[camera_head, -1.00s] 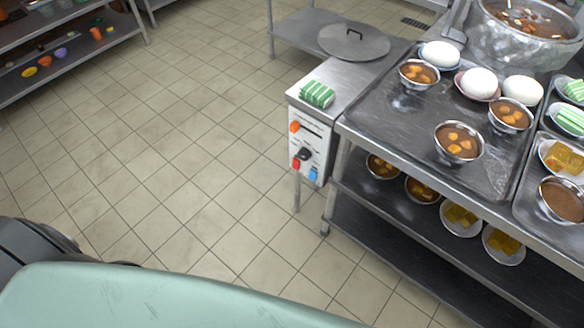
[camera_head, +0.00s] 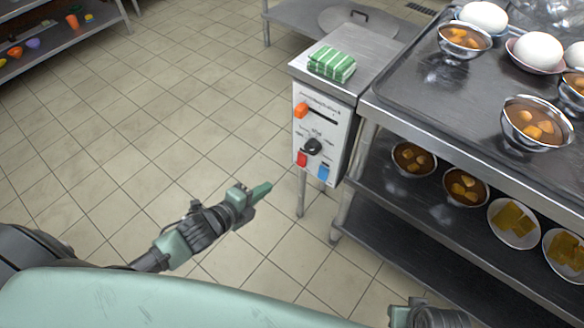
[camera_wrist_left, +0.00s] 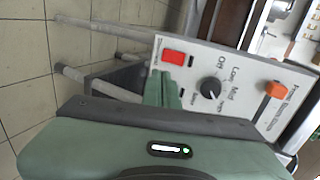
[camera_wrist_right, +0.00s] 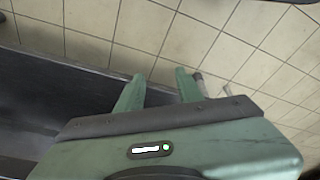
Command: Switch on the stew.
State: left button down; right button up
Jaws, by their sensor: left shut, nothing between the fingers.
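The white control panel (camera_head: 322,131) is on the front of a steel counter. It has an orange slider knob (camera_head: 301,111) at upper left, a black dial (camera_head: 313,146) in the middle, a red switch (camera_head: 302,159) at lower left and a blue switch (camera_head: 323,171) at lower right. My left gripper (camera_head: 263,190) is shut and empty, left of and below the panel. In the left wrist view its fingers (camera_wrist_left: 163,88) point toward the red switch (camera_wrist_left: 174,57); contact is not seen, and the blue switch is not visible. My right gripper (camera_wrist_right: 160,84) is open and empty, low beside the shelving.
A green-striped cloth (camera_head: 331,63) lies on the counter above the panel. To the right, a steel table (camera_head: 460,98) holds bowls of stew and white domes, with more bowls on its lower shelf (camera_head: 380,182). Tiled floor (camera_head: 190,110) at the left is clear.

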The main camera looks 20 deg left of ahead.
aim_at(300, 164)
pick_arm(q)
jog(key=shift+d+r, duration=0.1)
jog(key=shift+r, duration=0.15)
pick_arm(e)
jog(key=shift+r, duration=0.15)
pick_arm(q)
jog(key=shift+w+f, duration=0.1)
